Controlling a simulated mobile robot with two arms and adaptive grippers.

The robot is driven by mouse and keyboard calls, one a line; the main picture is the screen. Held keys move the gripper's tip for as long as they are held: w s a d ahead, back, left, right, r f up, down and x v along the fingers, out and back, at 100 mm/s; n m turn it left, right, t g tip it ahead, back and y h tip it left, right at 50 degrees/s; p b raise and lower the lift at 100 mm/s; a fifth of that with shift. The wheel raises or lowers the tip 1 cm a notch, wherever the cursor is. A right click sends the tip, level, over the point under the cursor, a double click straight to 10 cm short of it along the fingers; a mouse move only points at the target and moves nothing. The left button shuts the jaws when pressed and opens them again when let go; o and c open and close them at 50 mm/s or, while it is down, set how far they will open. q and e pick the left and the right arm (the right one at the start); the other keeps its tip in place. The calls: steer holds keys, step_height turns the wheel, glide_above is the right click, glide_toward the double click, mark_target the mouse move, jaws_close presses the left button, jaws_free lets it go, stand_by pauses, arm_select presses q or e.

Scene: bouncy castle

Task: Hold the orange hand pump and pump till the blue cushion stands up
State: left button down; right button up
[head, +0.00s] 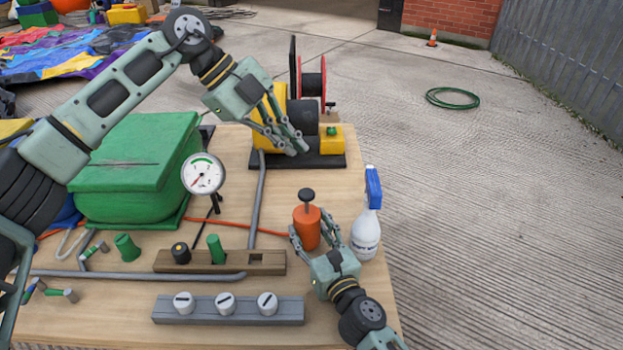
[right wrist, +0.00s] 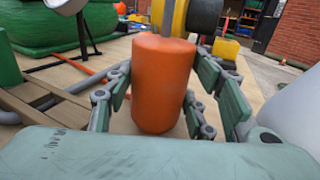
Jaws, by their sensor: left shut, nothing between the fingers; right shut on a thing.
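The orange hand pump (head: 306,226) stands upright on the table's right side, its black knob (head: 307,195) raised on a short stem. My right gripper (head: 314,234) is shut around the pump's body from the near side. My left gripper (head: 298,146) is shut and empty, in front of the yellow blower machine. A blue patch (head: 68,214) shows behind my left arm, beside the green cushion-like block (head: 135,160); I cannot tell if it is the blue cushion.
A white spray bottle with blue head (head: 366,230) stands right of the pump. Hoses cross the table (head: 120,310). Open concrete lies right.

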arm_select(q)
steer(key=n, duration=0.3)
steer(key=a+r+n, duration=0.1)
steer(key=n, duration=0.2)
steer(key=a+r+n+h, duration=0.1)
steer(key=n, duration=0.2)
steer(key=shift+s+t, duration=0.1)
steer(key=shift+t, duration=0.2)
glide_above(311, 198)
step_height(311, 198, down, 10)
steer(key=shift+d, duration=0.1)
steer(key=shift+f, duration=0.6)
